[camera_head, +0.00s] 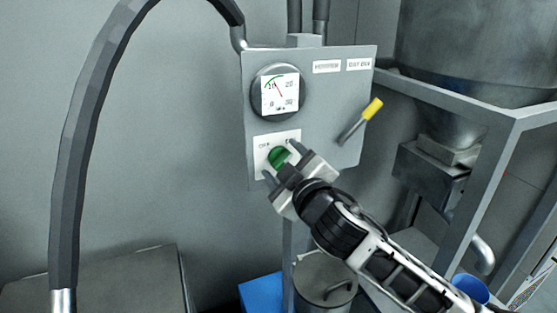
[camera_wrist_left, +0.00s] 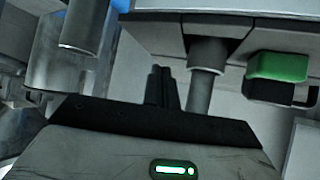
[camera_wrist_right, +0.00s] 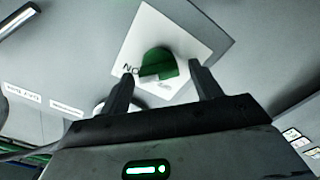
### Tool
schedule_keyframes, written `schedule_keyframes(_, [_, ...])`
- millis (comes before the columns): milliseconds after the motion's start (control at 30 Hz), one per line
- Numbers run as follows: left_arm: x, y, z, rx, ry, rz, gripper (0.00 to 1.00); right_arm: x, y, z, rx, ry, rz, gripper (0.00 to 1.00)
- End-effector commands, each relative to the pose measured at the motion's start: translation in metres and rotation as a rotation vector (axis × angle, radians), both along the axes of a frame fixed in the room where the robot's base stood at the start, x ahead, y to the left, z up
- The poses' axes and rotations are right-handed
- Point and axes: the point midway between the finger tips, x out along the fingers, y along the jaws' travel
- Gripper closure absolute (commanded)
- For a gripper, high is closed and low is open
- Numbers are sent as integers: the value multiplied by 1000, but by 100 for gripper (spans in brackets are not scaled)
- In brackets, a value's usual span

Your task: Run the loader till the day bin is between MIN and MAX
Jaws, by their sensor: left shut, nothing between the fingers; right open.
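The loader's panel (camera_head: 340,105) is a grey plate with a round dial gauge (camera_head: 280,92), a green knob (camera_head: 279,157) on a white label and a yellow-tipped lever (camera_head: 360,121). My right gripper (camera_head: 286,167) is open at the green knob. In the right wrist view the knob (camera_wrist_right: 158,64) sits just beyond and between the two fingertips (camera_wrist_right: 162,80); I cannot tell whether they touch it. My left gripper (camera_wrist_left: 163,82) is shut and empty, below grey machinery with a green block (camera_wrist_left: 278,67). The day bin's MIN and MAX marks cannot be made out.
A large grey hopper (camera_head: 470,50) on a metal frame stands at the right. A thick dark hose (camera_head: 75,150) arches at the left. A lidded grey drum (camera_head: 325,282), a blue box (camera_head: 262,294) and a blue container (camera_head: 470,288) are low down.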

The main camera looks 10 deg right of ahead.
Motion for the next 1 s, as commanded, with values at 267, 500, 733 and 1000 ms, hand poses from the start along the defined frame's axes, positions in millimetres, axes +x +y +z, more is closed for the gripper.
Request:
schedule_keyframes(267, [0,0,0,-1,-1,-1,100,0,0,0,0,0,0,53])
schedule_keyframes(500, [0,0,0,-1,-2,-1,100,0,0,0,-1,0,0,81])
schedule_keyframes(733, [0,0,0,0,-2,0,100,0,0,0,-38,-7,0,81])
schedule_keyframes(1000, [0,0,0,0,-2,1,100,0,0,-1,-197,-38,-1,81])
